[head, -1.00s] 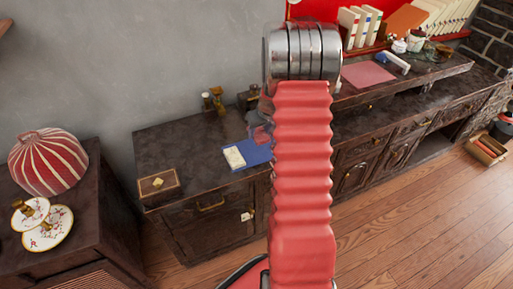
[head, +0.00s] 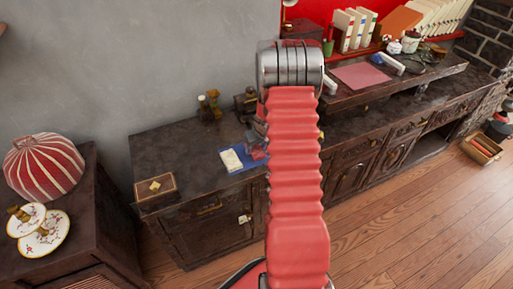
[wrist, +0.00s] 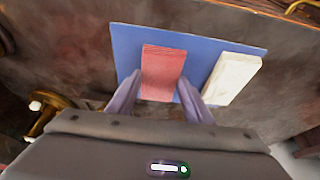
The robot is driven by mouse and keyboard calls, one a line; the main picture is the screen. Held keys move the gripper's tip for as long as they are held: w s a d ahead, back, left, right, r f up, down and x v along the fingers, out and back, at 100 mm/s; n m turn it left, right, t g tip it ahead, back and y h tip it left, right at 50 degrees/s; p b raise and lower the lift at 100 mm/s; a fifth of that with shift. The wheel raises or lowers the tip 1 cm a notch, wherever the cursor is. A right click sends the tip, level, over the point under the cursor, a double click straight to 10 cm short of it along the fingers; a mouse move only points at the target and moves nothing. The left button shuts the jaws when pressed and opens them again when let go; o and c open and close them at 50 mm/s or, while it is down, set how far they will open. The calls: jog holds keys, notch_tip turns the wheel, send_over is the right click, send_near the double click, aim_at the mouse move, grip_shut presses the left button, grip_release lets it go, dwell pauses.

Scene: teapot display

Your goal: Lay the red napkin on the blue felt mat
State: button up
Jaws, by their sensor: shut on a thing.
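The red napkin (wrist: 163,73), a small ribbed red rectangle, is between the fingers of my gripper (wrist: 160,80) in the wrist view. My gripper is shut on its near part. The napkin shows over the middle of the blue felt mat (wrist: 128,45), left of a cream block-like thing (wrist: 231,77) on the mat. In the head view the mat (head: 236,170) lies on the dark cabinet top, partly hidden by my arm. The napkin (head: 258,152) shows there as a small reddish patch at its right part. I cannot tell whether it touches the mat.
Small brass and dark items (head: 210,105) stand at the back of the cabinet top. A wooden box (head: 156,189) sits at its left end. A raised shelf to the right holds a pink sheet (head: 361,75).

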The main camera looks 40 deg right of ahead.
jog(key=shift+d+f, duration=0.1)
jog(key=o, duration=1)
jog(key=shift+o, duration=0.2)
jog(key=v, duration=1.2)
dwell(0.3)
